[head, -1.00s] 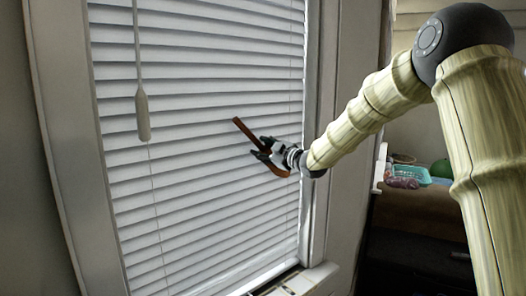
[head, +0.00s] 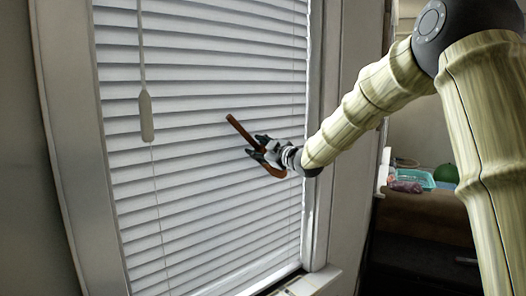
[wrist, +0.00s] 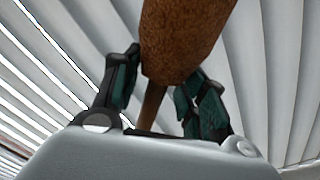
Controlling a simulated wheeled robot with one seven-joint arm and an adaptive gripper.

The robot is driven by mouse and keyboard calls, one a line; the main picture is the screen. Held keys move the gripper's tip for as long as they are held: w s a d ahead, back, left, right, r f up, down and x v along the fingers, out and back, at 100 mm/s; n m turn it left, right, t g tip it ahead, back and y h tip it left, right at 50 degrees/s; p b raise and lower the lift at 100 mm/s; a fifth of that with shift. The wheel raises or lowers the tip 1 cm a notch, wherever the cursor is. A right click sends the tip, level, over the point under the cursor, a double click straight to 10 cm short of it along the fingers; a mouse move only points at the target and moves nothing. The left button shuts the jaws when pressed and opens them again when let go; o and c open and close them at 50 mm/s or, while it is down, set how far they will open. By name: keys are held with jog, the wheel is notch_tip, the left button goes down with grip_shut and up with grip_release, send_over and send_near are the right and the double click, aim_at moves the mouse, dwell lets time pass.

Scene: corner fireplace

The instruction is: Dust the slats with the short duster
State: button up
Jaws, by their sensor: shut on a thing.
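The white slats (head: 200,205) of a window blind fill the window in the head view, and they curve behind everything in the wrist view (wrist: 262,75). My gripper (head: 254,147) is in front of the right half of the slats, shut on the brown short duster (head: 238,128). The duster slants from upper left to lower right. In the wrist view its thick, rough brown part (wrist: 183,38) rises above the dark green fingers, and a thinner brown stick shows between them. I cannot tell whether the duster touches the slats.
A pale pull wand (head: 146,115) hangs before the blind at left. The window frame (head: 327,140) stands close beside my arm, with a sill (head: 315,282) below. A turquoise basket (head: 418,178) and a green round thing (head: 446,173) lie farther right.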

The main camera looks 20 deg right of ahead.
aim_at(206, 154)
jog(key=shift+s+a+f+b, duration=0.1)
jog(key=shift+s+a+b, duration=0.4)
jog(key=shift+a, duration=0.55)
jog(key=shift+s+a+r+b, duration=0.1)
jog(key=shift+s+a+b, duration=0.4)
jog(key=shift+a, duration=0.55)
jog(key=shift+s+a+f+b, duration=0.1)
jog(key=shift+s+a+b, duration=0.25)
jog(key=shift+a+b, duration=0.5)
jog(key=shift+s+a+b, duration=0.65)
jog(key=shift+s+a, duration=0.05)
jog(key=shift+a, duration=1.1)
jog(key=shift+s+a+b, duration=0.65)
jog(key=shift+a, duration=1.15)
jog(key=shift+s+a+b, duration=0.65)
jog(key=shift+s+a, duration=0.05)
jog(key=shift+a, duration=1.1)
jog(key=shift+b+v, duration=0.55)
jog(key=shift+v, duration=2.4)
jog(key=shift+d, duration=0.1)
jog(key=v, duration=0.3)
